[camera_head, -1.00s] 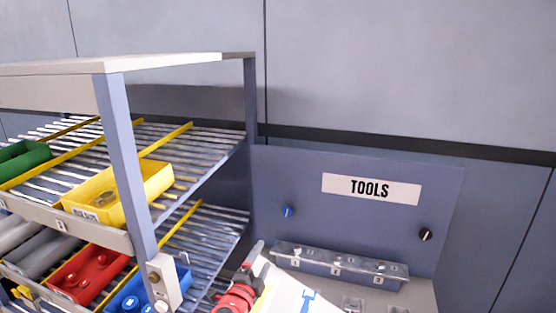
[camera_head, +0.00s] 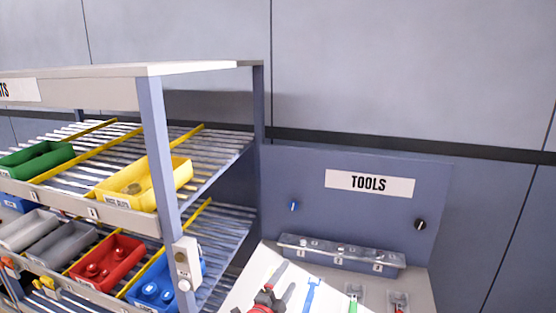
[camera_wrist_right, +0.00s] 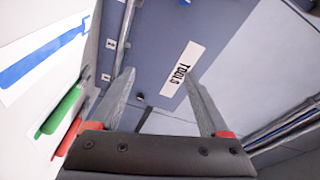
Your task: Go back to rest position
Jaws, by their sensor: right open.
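My right gripper (camera_head: 285,278) shows at the bottom of the head view, with red and black parts and grey fingers, over the white tool board. In the right wrist view, its two grey fingers (camera_wrist_right: 160,75) are spread apart with nothing between them. They point toward the wall panel with the TOOLS sign (camera_wrist_right: 182,68), which also shows in the head view (camera_head: 369,184). My left gripper is not in view.
A shelf rack (camera_head: 158,150) at left holds a yellow bin (camera_head: 145,185), green bin (camera_head: 38,160), red bin (camera_head: 105,262) and blue bin (camera_head: 160,285). A numbered holder (camera_head: 340,256) stands at the back of the bench. Blue (camera_head: 311,295), green and red items lie at right.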

